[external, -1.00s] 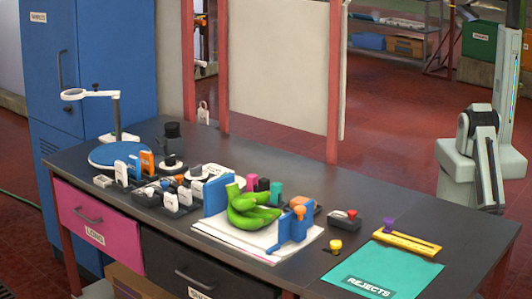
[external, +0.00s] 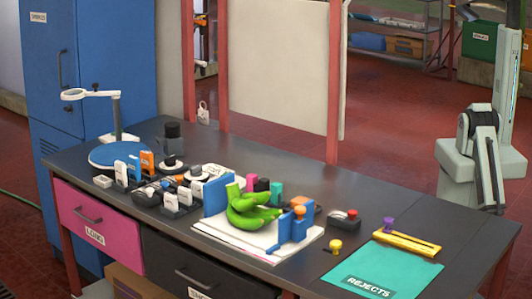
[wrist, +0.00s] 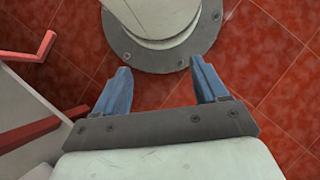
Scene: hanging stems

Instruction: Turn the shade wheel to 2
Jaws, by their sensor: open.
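No part of the bench reads clearly as the shade wheel, and no number 2 can be made out. Candidates are a dark knob on a pale disc (external: 172,161) at the left of the bench and a similar one (external: 196,171) just right of it, among small blocks. My gripper (wrist: 160,66) shows in the wrist view as two blue fingers spread apart with nothing between them. It points at the red floor and a round grey base flange. In the external view my arm hangs at the far right, away from the bench items.
Green bananas (external: 250,208) lie between blue plates on white sheets mid-bench. A teal REJECTS mat (external: 400,262) and a yellow bar (external: 408,242) lie at the right. A ring-headed stand (external: 118,112) rises at the left. The bench's back right is clear.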

